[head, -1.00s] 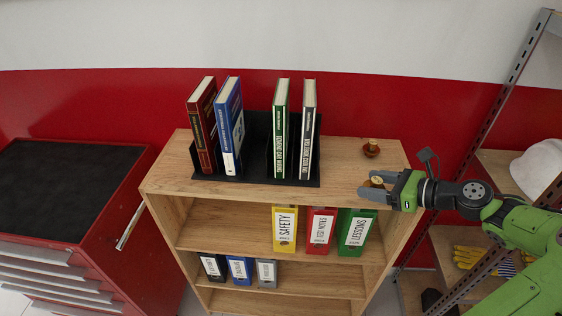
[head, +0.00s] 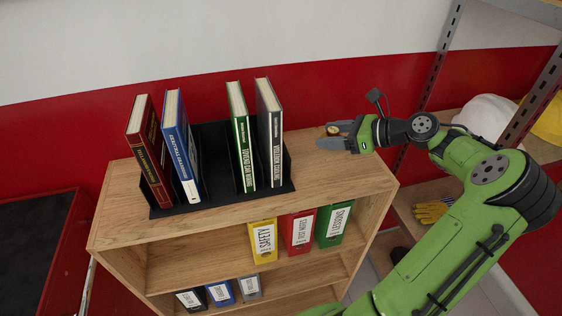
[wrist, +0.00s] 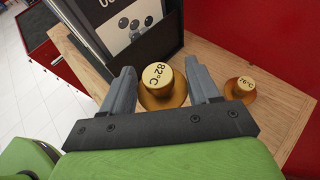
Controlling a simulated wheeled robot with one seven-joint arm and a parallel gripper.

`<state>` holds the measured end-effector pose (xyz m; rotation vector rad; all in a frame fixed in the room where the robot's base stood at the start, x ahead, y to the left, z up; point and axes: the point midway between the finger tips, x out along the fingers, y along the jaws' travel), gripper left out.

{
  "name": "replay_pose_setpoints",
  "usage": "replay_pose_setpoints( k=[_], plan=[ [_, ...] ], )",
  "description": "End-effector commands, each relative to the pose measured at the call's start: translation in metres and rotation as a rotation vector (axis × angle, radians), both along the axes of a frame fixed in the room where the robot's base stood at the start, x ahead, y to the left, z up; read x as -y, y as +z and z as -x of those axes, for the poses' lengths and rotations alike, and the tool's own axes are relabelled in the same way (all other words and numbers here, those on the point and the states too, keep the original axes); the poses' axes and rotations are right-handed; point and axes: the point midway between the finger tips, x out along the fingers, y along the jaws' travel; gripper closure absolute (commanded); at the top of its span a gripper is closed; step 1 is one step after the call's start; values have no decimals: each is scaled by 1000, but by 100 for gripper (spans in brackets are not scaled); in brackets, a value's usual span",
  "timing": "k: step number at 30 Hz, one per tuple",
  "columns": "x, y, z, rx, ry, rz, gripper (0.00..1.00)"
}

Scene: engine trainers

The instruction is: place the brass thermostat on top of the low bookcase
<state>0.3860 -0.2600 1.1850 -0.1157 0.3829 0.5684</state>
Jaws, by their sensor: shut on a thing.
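My gripper (head: 329,135) is shut on a brass thermostat (wrist: 162,88) marked 82°C, seen between the two fingers in the wrist view. Its gold top also shows in the head view (head: 333,130). It is upright over the right end of the low bookcase's wooden top (head: 335,178). I cannot tell whether its base touches the wood. A second, similar thermostat (wrist: 240,88) marked 76°C stands on the top, just right of the gripper in the wrist view. In the head view I cannot make it out.
A black book rack (head: 217,140) with several upright books fills the left and middle of the top. Its dark end book (wrist: 130,25) is close to the gripper. Binders stand on lower shelves. A metal rack (head: 435,65) with a white helmet (head: 485,117) is at right.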

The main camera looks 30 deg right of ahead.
Motion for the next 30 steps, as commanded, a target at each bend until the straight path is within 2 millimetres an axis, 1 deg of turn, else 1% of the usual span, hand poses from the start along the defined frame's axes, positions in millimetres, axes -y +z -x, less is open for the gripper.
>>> replay_pose_setpoints(
  k=[3, 8, 12, 14, 16, 25, 26, 30],
  plan=[
    [-1, -26, 0, -4, 0, -6, 70],
    [-1, -55, 0, -2, 1, -5, 70],
    [-1, -86, 0, -3, 1, -5, 70],
    [0, -96, 0, -2, 0, -4, 70],
    [0, -101, 0, 0, 0, -2, 70],
    [0, -101, 0, -1, 0, -2, 70],
    [0, -101, 0, -1, 0, -1, 35],
    [0, -101, 0, -1, 0, 0, 13]
  ],
)
